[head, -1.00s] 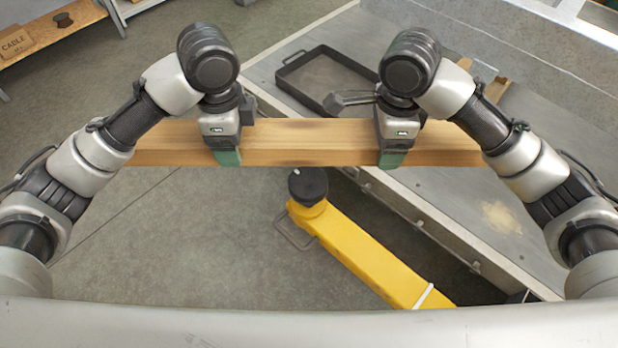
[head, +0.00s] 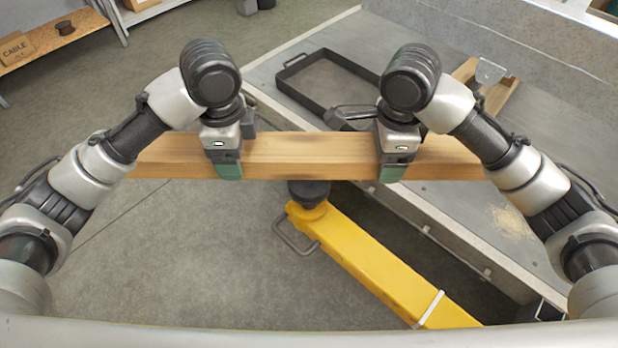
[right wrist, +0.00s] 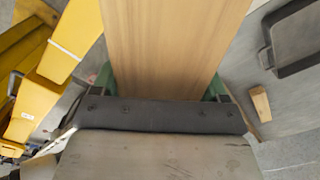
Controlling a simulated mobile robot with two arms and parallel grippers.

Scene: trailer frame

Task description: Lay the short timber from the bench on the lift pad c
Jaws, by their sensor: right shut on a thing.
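A timber beam (head: 310,155) lies level across the head view, held by both my grippers. My left gripper (head: 229,171) has its green fingers shut on the left part of the beam. My right gripper (head: 392,173) is shut on the right part. In the right wrist view the beam (right wrist: 177,45) runs away between the green fingers. A black round lift pad (head: 308,194) tops the end of a yellow lift arm (head: 375,262). The beam hides the pad's far edge. The gap between beam and pad cannot be told. Which pad is c cannot be read.
The grey bench (head: 470,225) is at the right, with a black tray (head: 290,88), wood pieces (head: 497,95) and a sawdust patch (head: 512,221). A wire loop (head: 290,238) sticks out from the yellow arm. A shelf with a cable box (head: 17,48) stands far left. Floor left is clear.

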